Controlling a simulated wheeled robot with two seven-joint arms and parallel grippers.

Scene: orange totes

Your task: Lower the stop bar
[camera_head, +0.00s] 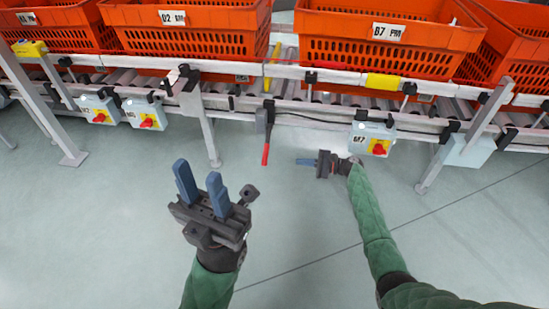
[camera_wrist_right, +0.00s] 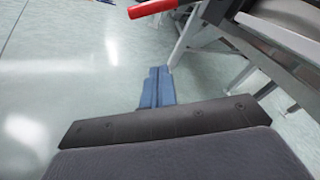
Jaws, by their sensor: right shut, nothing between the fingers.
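A yellow bar (camera_head: 271,66) stands raised in the gap between two orange totes, at the conveyor. Below it, a lever with a red handle (camera_head: 266,154) hangs down at the conveyor's front. The link between bar and lever is partly hidden by the rails. My right gripper (camera_head: 299,161) is shut and empty, a little right of the red handle, pointing left towards it and apart from it. In the right wrist view the handle (camera_wrist_right: 152,8) shows at the top, beyond the blue fingers (camera_wrist_right: 157,88). My left gripper (camera_head: 198,171) is open and empty, left of the lever, fingers up.
Orange totes (camera_head: 385,35) stand along the roller conveyor. Light-blue switch boxes (camera_head: 363,138) with red knobs hang from its front rail. Grey support legs (camera_head: 209,140) reach the floor on both sides of the lever. The floor (camera_head: 300,220) before the conveyor is clear.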

